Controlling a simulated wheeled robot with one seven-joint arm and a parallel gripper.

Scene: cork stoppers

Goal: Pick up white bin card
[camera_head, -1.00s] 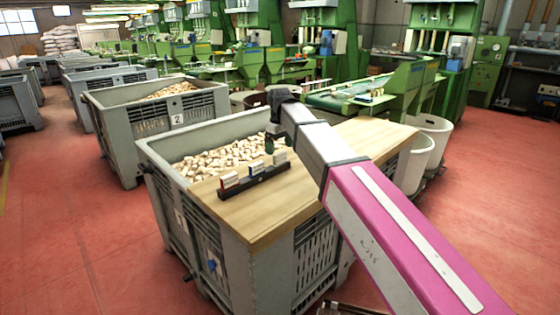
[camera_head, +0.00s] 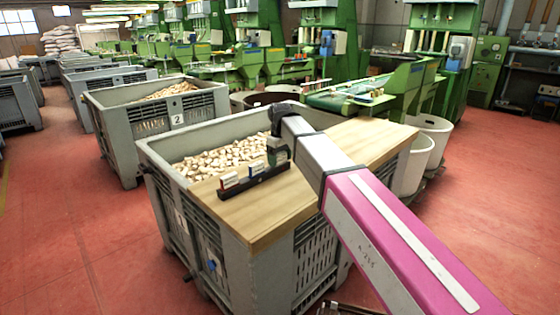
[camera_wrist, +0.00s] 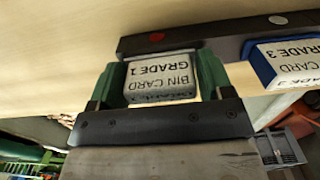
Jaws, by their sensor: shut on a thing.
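The white bin card (camera_wrist: 160,82), lettered "BIN CARD GRADE 1", is between the green fingers of my gripper (camera_wrist: 161,76) in the wrist view. The fingers are shut on its two sides. In the head view my gripper (camera_head: 277,150) is at the right end of the dark card rack (camera_head: 255,181) and mostly hides the white card. The rack also shows in the wrist view (camera_wrist: 225,28), right by the card's edge; I cannot tell whether the card still sits in it.
The rack lies on a wooden board (camera_head: 262,213) over a grey bin (camera_head: 160,149) of corks (camera_head: 225,160).

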